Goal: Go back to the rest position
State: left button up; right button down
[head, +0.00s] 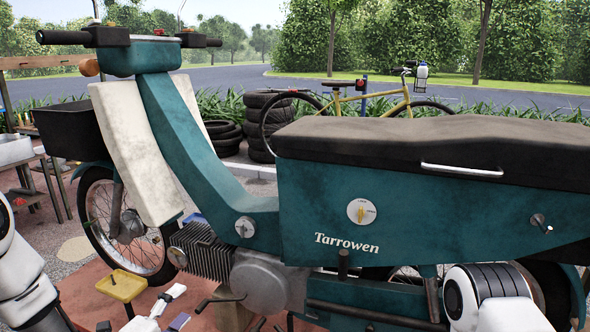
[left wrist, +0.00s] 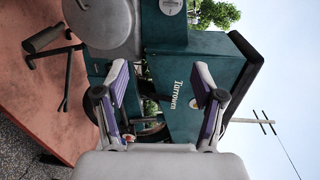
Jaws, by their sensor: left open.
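My left gripper (head: 180,305) is low in the head view, in front of the moped's engine, its white fingers with purple parts spread. In the left wrist view the left gripper (left wrist: 160,82) is open, with nothing held between its fingers. The teal moped (head: 300,215), marked "Tarrowen", stands before me; in the left wrist view its teal side panel (left wrist: 188,65) shows turned sideways beyond the fingers. No gripper shows at the end of my right arm, which is partly in view at the lower right.
The moped's engine (head: 265,283) and a kick pedal (head: 220,299) are close to the left gripper. A yellow tray (head: 120,285) is at the lower left. Tyres (head: 258,115) and a yellow bicycle (head: 385,107) stand behind. Open sky shows right in the wrist view.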

pick_arm(q)
jog(key=s+d+f+n+g+y+p, duration=0.1)
jog(key=s+f+n+g+p, duration=0.25)
jog(key=s+p, duration=0.45)
jog(key=s+d+f+n+g+y+p, duration=0.2)
jog(key=s+f+g+p, duration=0.3)
jog(key=s+p, duration=0.25)
jog(key=s+a+f+n+g+y, duration=0.1)
jog(key=s+n+g, duration=0.3)
jog(key=s+n, duration=0.4)
jog(key=s+a+f+n+g+y, duration=0.2)
jog(key=s+a+f+n+g, duration=0.1)
jog(key=s+n, duration=0.6)
jog(key=shift+s+g+p, duration=0.15)
jog(key=shift+g+p, duration=0.2)
jog(key=shift+p, duration=0.1)
jog(key=shift+a, duration=0.1)
